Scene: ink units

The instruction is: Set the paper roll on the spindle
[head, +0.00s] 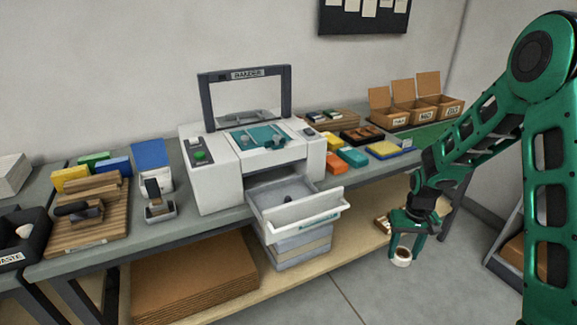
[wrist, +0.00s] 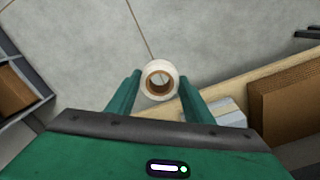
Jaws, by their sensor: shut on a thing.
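The paper roll (wrist: 160,66) is white with a brown core and an open centre. In the wrist view it sits between my gripper's two fingertips (wrist: 160,90), which are shut on it. In the head view my gripper (head: 405,250) points down, with the roll (head: 402,262) at its tips. It hangs beyond the bench's front edge, right of the printer's pulled-out drawer (head: 322,207). A small dark part (head: 288,199) inside the drawer may be the spindle, but it is too small to be sure. The white printer (head: 217,185) stands on the bench with its framed lid raised.
Orange and teal blocks (head: 352,157) and several open cardboard boxes (head: 430,83) stand right of the printer. A wooden rack (head: 95,225) and a blue-topped box (head: 149,154) stand left. The wooden lower shelf (head: 350,235) lies beneath. Floor in front is clear.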

